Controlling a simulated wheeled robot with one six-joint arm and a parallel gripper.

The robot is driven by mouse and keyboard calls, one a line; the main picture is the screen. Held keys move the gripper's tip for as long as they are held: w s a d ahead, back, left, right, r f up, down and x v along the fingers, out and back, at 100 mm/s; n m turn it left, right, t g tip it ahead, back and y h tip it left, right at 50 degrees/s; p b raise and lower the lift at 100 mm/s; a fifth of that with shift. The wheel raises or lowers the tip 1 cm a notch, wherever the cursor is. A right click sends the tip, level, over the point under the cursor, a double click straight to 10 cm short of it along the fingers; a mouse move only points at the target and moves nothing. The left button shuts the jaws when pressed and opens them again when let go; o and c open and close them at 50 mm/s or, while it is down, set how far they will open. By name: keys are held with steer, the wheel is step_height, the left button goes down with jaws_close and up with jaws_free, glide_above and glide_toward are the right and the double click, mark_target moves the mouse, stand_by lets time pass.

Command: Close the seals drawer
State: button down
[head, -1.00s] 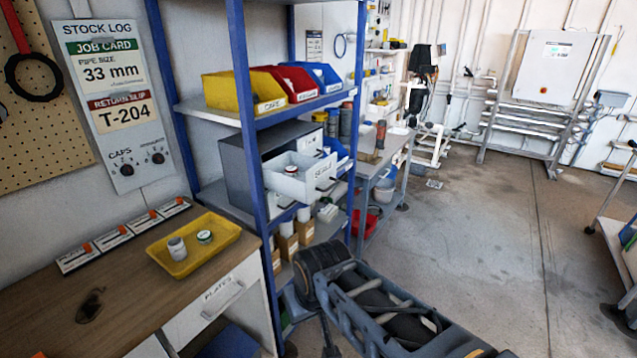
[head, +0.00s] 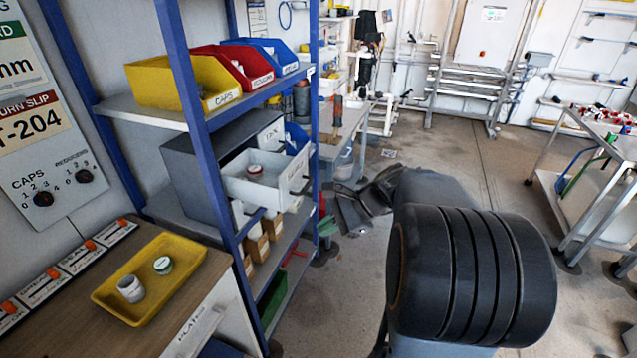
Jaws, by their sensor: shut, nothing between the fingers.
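The seals drawer (head: 268,182) is a light grey drawer pulled out of the dark grey cabinet (head: 204,158) on the middle shelf of the blue rack. A small round white and red item (head: 254,171) sits inside it. Its labelled front faces right, towards the open floor. My gripper (head: 352,208) shows as dark, finger-like parts to the right of the drawer and lower in the picture, apart from it and empty. The gripper is shut. My arm's thick ribbed joint hides part of the arm behind it.
Yellow, red and blue bins (head: 182,84) stand on the shelf above the drawer. A blue rack post (head: 190,110) stands in front of the cabinet. A yellow tray (head: 186,284) lies on the wooden bench. A trolley (head: 590,215) stands right; the middle floor is clear.

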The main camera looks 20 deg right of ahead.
steer(key=w+d+r+m+t+y, duration=0.1)
steer(key=w+d+r+m+t, duration=0.1)
steer(key=d+m+t, duration=0.3)
steer(key=w+d+r+m+t+y, duration=0.1)
steer(key=w+d+r+m+t, duration=0.1)
steer(key=d+m, duration=0.35)
steer(key=n+p, duration=0.1)
steer(key=p, duration=0.2)
glide_toward(308, 187)
steer(key=x, duration=0.7)
steer(key=shift+w+a+f, duration=0.1)
steer(key=shift+w+a, duration=0.1)
